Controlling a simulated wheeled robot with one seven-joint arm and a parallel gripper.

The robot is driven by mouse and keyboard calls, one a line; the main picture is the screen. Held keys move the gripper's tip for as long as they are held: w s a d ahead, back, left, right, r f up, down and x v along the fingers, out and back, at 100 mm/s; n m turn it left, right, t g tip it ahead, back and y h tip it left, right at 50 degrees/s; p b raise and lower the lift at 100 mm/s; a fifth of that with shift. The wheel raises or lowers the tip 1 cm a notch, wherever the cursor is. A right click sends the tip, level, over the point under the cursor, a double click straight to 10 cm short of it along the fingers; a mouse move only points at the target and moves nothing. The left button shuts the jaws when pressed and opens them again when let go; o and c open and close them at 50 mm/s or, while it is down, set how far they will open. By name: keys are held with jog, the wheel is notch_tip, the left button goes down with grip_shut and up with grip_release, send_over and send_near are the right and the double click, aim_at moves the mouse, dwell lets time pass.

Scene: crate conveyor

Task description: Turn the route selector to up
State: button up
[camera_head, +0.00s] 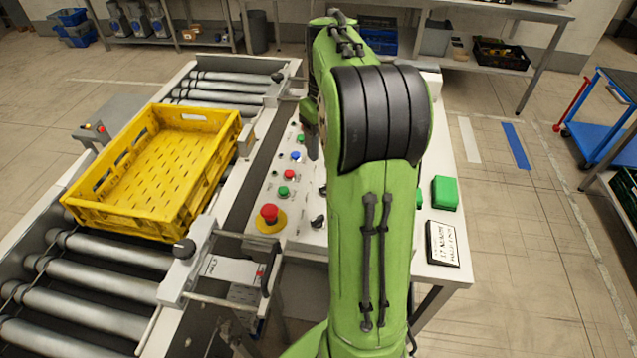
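The control panel (300,238) is a white surface with coloured buttons, to the right of the conveyor. Two black knobs show on it, one near the front (318,221) and one farther back (323,189), both at the left edge of my green arm. I cannot tell which is the route selector or read its setting. My arm hides the panel's middle and right part. A dark piece, probably part of my gripper (312,144), hangs over the panel's far part, left of the arm. Its fingers cannot be made out.
A yellow crate (118,222) sits on the roller conveyor (100,258) at left. A red emergency button (269,213) stands at the panel's front left. A green box (445,193) and a framed sign (443,243) lie right of my arm.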

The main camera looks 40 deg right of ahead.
notch_tip(320, 180, down, 12)
jog(key=b, duration=0.3)
jog(key=shift+w, duration=0.1)
jog(key=shift+r, duration=0.1)
jog(key=shift+c, duration=0.3)
jog(key=c, duration=1)
